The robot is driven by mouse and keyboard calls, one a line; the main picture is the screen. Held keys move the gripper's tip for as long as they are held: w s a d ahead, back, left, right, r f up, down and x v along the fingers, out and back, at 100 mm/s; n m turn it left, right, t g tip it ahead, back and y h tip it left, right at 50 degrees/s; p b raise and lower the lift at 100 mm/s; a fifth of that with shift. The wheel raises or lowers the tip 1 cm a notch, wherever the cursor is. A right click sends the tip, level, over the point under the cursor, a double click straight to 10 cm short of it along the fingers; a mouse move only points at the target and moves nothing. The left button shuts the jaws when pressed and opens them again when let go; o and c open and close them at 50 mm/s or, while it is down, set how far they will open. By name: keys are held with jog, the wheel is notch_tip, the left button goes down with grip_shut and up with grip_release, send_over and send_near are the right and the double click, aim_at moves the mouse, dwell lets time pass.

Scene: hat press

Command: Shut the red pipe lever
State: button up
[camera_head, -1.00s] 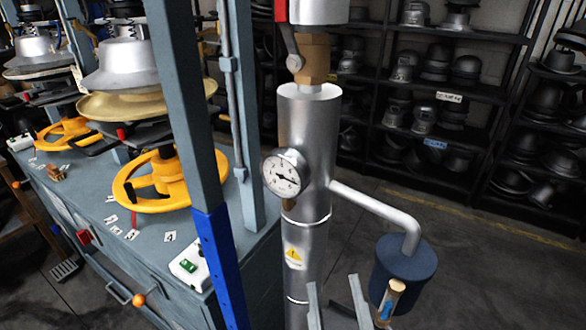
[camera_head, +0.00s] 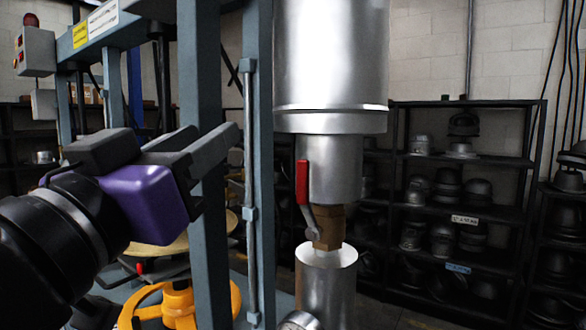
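The red pipe lever (camera_head: 302,183) is on the vertical silver pipe, right of the picture's middle. Its red grip points up, roughly along the pipe, and its grey arm runs down to the brass valve body (camera_head: 328,228). My gripper (camera_head: 219,130), with a purple body and dark fingers, reaches in from the left. Its fingers point right and are apart, with nothing seen between them. It is left of the lever and a little higher in the picture, not touching it.
A blue-grey press frame post (camera_head: 258,150) with a thin pipe stands between my gripper and the lever in the picture. A wide silver cylinder (camera_head: 330,60) is above the lever. Dark shelves of hat forms (camera_head: 465,105) stand behind.

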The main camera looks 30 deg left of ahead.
jog(key=w+d+m+g+h, duration=0.1)
jog(key=w+d+m+h, duration=0.1)
jog(key=d+h, duration=0.15)
jog(key=m+g+h, duration=0.2)
jog(key=h, duration=0.1)
send_near(301, 171)
jog(key=shift+y, duration=0.25)
jog(key=w+p, duration=0.2)
jog(key=w, duration=0.6)
jog(key=shift+d+f+p, duration=0.15)
jog(key=shift+p, duration=0.15)
jog(key=shift+c, duration=0.5)
grip_shut()
